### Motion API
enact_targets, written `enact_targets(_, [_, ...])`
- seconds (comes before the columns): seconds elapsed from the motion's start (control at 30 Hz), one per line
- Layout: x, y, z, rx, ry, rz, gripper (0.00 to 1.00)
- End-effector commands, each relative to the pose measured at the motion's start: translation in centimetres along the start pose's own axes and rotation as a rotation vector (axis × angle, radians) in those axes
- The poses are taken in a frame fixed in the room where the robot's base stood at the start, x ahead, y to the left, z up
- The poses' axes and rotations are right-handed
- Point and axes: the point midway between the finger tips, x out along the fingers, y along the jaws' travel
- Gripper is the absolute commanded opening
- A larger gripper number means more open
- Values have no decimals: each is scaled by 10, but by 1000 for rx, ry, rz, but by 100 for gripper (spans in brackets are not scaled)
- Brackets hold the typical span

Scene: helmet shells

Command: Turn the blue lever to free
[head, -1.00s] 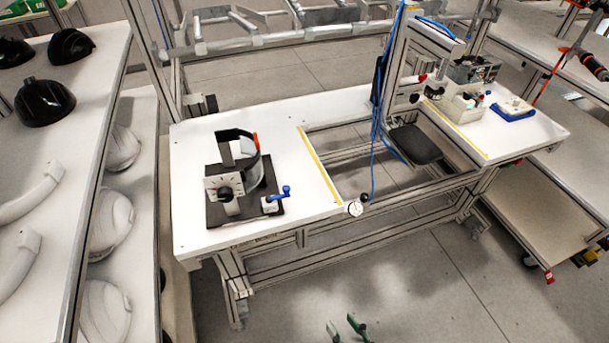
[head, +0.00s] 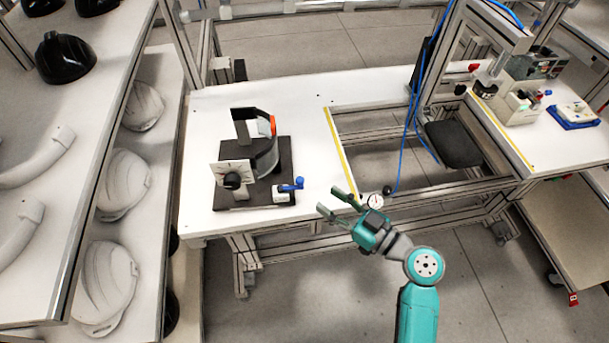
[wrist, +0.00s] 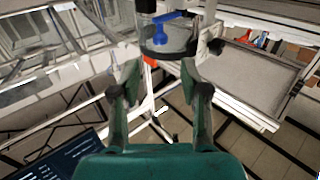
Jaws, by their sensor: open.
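The blue lever (head: 293,186) sits on a small white block at the front right corner of a black fixture base (head: 240,203). Its knobbed end points right. My gripper (head: 330,200) is open and empty, to the right of the lever and apart from it, near the table's front edge. In the wrist view my two fingers (wrist: 160,78) are spread with nothing between them. A blue lever-like part (wrist: 168,22) shows beyond them at the top; I cannot tell for certain that it is the same lever.
The fixture holds a dark curved band (head: 265,155) and a white dial plate (head: 231,178). A round gauge (head: 376,200) is at the table edge beside my gripper. Shelves with helmet shells (head: 122,182) stand left. The white tabletop (head: 310,150) right of the fixture is clear.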

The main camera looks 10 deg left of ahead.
Motion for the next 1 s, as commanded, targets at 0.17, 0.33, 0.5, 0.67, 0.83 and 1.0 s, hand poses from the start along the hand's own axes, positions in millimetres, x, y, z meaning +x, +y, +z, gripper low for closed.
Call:
enact_targets(0.17, [29,-1,0,-1,0,-3,45])
enact_targets(0.33, [60,-1,0,0,0,-2,45])
enact_targets(0.5, [83,0,0,1,-1,-1,45])
enact_targets(0.67, [95,0,0,2,-1,1,45])
enact_targets(0.83, [98,0,0,2,-1,2,45])
enact_targets(1.0, [98,0,0,2,-1,2,45])
